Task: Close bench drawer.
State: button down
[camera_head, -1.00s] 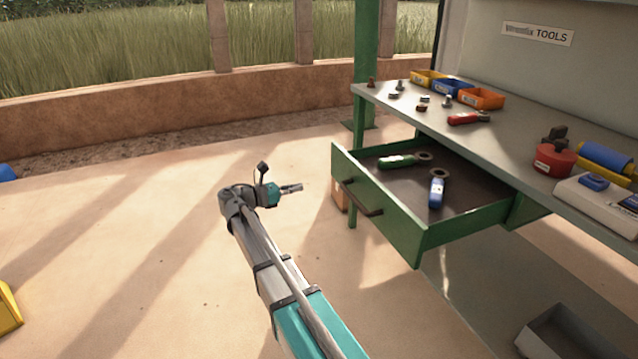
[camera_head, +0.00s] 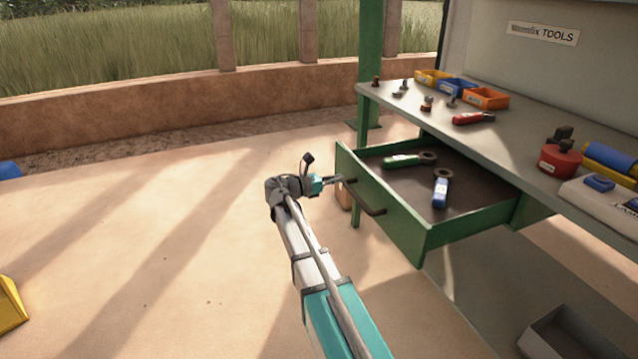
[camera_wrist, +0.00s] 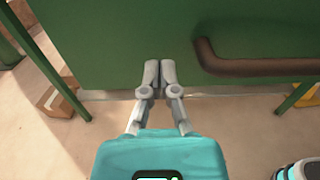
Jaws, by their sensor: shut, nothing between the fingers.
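The green bench drawer (camera_head: 400,218) stands pulled out from under the grey workbench, its inside showing. A green-handled tool (camera_head: 402,161) and a blue-handled tool (camera_head: 440,190) lie in it. Its dark bar handle (camera_head: 364,199) is on the front panel. My gripper (camera_head: 338,180) is at the left part of the front panel, left of the handle. In the wrist view my gripper's fingertips (camera_wrist: 160,72) are together and empty, over the green front panel (camera_wrist: 110,40), with the handle (camera_wrist: 250,64) to their right. I cannot tell whether they touch the panel.
The workbench top (camera_head: 520,150) carries small bins, loose parts, a red-handled tool and a red round object (camera_head: 560,160). A green post (camera_head: 370,70) rises behind the drawer. A grey bin (camera_head: 560,335) sits on the floor at lower right.

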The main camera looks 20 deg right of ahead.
jog(key=shift+d, duration=1.05)
